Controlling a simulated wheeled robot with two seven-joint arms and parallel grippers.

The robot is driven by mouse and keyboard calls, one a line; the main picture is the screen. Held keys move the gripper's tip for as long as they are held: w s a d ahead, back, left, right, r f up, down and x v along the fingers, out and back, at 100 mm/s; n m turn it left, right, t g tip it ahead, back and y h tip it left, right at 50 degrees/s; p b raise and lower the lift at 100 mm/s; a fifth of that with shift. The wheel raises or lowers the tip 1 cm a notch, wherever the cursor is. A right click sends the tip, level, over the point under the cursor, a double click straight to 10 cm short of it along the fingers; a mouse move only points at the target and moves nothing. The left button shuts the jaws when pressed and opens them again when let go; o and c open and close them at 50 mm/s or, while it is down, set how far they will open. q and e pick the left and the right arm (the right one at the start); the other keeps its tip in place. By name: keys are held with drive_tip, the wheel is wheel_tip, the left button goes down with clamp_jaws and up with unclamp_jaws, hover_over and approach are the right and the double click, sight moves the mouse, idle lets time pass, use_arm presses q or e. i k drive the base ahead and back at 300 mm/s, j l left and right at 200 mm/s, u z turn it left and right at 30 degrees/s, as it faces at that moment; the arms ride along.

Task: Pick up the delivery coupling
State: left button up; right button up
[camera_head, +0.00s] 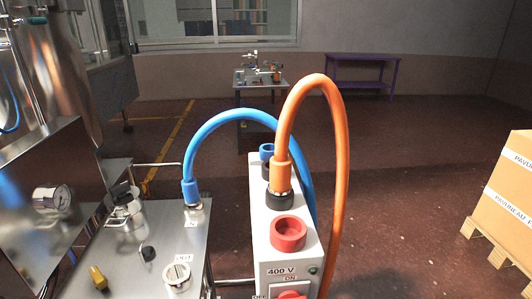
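No part is marked as the delivery coupling, so I cannot tell for sure which one it is. A blue hose (235,116) ends in a blue coupling (190,191), seated upright on a metal fitting on the steel machine top (140,232). The hose arches right and drops behind the white 400 V box (262,215); its other end is hidden. A round silvery port (177,274) by an "OUT" label sits nearer on the steel top. Neither of my grippers is in view.
An orange cable (337,140) arches from a plug (280,182) on the white box, beside a red socket (288,233). A small cart (259,80) bearing equipment and a purple table (362,72) stand behind. A carton (510,185) on a pallet is right. Floor between is clear.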

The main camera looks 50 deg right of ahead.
sight(280, 185)
drive_tip(key=z, duration=1.55)
